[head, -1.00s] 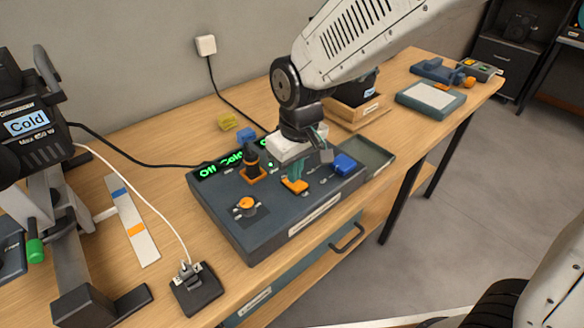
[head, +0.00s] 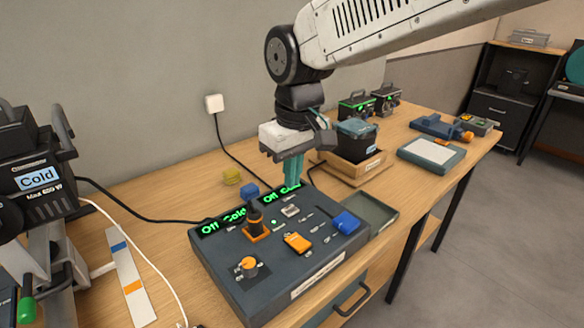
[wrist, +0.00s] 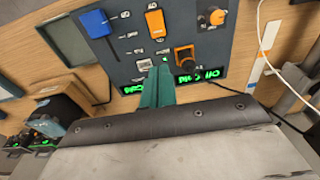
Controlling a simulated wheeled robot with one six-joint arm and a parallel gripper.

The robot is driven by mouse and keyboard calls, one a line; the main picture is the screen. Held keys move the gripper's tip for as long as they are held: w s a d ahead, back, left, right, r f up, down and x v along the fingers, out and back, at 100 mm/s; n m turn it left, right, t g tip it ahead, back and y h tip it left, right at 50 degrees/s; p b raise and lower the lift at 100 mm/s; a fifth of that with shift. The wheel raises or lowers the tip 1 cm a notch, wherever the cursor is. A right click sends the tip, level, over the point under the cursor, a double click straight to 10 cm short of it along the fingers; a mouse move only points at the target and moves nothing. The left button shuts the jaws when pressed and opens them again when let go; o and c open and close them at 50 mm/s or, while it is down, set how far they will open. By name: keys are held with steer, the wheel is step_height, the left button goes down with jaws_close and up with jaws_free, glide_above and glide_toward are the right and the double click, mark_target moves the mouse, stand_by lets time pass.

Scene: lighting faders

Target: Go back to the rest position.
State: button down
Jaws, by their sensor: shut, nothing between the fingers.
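My gripper (head: 293,172) is shut and empty, raised above the back part of the dark control panel (head: 225,268). Its teal fingers point down, apart from the panel, and also show in the wrist view (wrist: 157,88). On the panel, the head view shows an orange fader (head: 298,243), a blue fader (head: 346,222), an orange knob (head: 248,267) and a black lever on an orange base (head: 256,234). Green displays (head: 222,223) read "Off" and "Cold"; the fingers partly hide the right one.
A lamp marked "Cold" (head: 38,178) stands at the left. An open grey tray (head: 372,212) adjoins the panel's right side. A wooden box (head: 350,170) holds a dark device behind it. Yellow (head: 231,176) and blue (head: 249,191) blocks lie behind the panel.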

steer(key=shift+r, duration=0.5)
steer(key=shift+f, duration=0.1)
steer(key=s+d+f+m, duration=0.1)
steer(key=s+d+m, duration=0.6)
steer(key=s+d, duration=1.2)
steer(key=d, duration=0.3)
steer(key=shift+s+d+f+t+h, duration=0.15)
steer(key=shift+s+d+t+h, duration=0.15)
steer(key=shift+d, duration=0.1)
